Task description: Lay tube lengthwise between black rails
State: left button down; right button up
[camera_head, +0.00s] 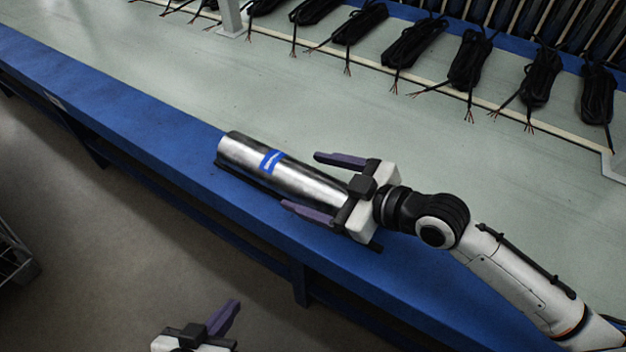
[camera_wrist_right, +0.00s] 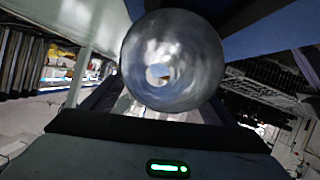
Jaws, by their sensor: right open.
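A shiny metal tube (camera_head: 235,151) with a blue label lies lengthwise along the blue front edge of the bench. My right gripper (camera_head: 301,181) is open, with one purple finger on each side of the tube's right end. In the right wrist view the tube's round end face (camera_wrist_right: 172,60) is straight ahead between the fingers. My left gripper (camera_head: 222,318) is low in the head view, off the bench; one purple finger shows and the rest is cut off.
Several bundled black cables (camera_head: 412,42) lie in a row along the back of the green bench top (camera_head: 180,85). A light strip runs in front of them. The bench top between the cables and the tube is clear. A metal rack (camera_head: 14,252) stands at far left.

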pick_arm(q)
jog(key=shift+w+a+r+p, duration=0.15)
jog(key=shift+r+p, duration=0.3)
jog(key=shift+p, duration=0.4)
pick_arm(e)
jog(key=v, duration=1)
jog(key=shift+d, duration=0.15)
pick_arm(q)
jog(key=shift+f, duration=0.1)
pick_arm(e)
jog(key=shift+s, duration=0.1)
